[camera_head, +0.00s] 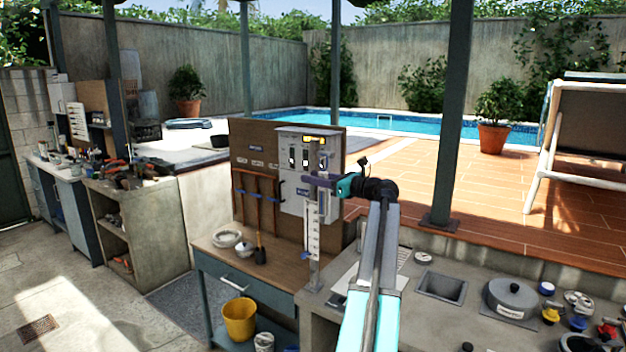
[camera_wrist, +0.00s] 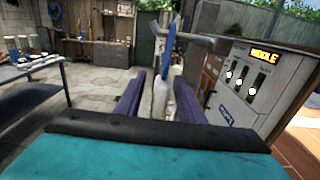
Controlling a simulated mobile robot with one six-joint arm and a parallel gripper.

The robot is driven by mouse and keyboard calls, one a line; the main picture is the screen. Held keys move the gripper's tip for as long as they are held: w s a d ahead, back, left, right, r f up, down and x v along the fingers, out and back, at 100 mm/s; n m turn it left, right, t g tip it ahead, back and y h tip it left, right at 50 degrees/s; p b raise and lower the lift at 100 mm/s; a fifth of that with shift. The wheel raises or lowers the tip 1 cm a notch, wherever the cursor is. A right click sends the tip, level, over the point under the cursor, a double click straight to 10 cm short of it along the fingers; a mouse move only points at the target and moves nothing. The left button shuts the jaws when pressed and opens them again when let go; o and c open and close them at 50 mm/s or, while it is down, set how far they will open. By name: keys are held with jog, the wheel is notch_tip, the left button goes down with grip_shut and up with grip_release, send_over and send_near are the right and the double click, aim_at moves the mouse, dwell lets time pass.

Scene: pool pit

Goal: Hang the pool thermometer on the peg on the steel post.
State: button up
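In the wrist view, the two purple fingers of my gripper (camera_wrist: 160,100) stand apart, one on each side of a narrow white body with a blue loop (camera_wrist: 168,48) above it, apparently the pool thermometer. I cannot tell whether both fingers touch it. A grey horizontal peg (camera_wrist: 198,43) lies at the loop's height. Whether the loop is around the peg or beside it is unclear. In the head view, my gripper (camera_head: 318,180) reaches left in front of the grey control box, near the top of the steel post (camera_head: 315,270). The thermometer is not clear there.
The grey control box (camera_head: 291,196) with a lit display is close behind my gripper; its display reads MIDDLE in the wrist view. The wooden bench (camera_head: 225,258) and stone counter (camera_head: 455,325) lie below, with a sink and lidded pot.

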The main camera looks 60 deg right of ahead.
jog(key=s+b, duration=0.3)
jog(key=s, duration=1)
jog(key=shift+b, duration=0.4)
jog(key=shift+s, duration=0.1)
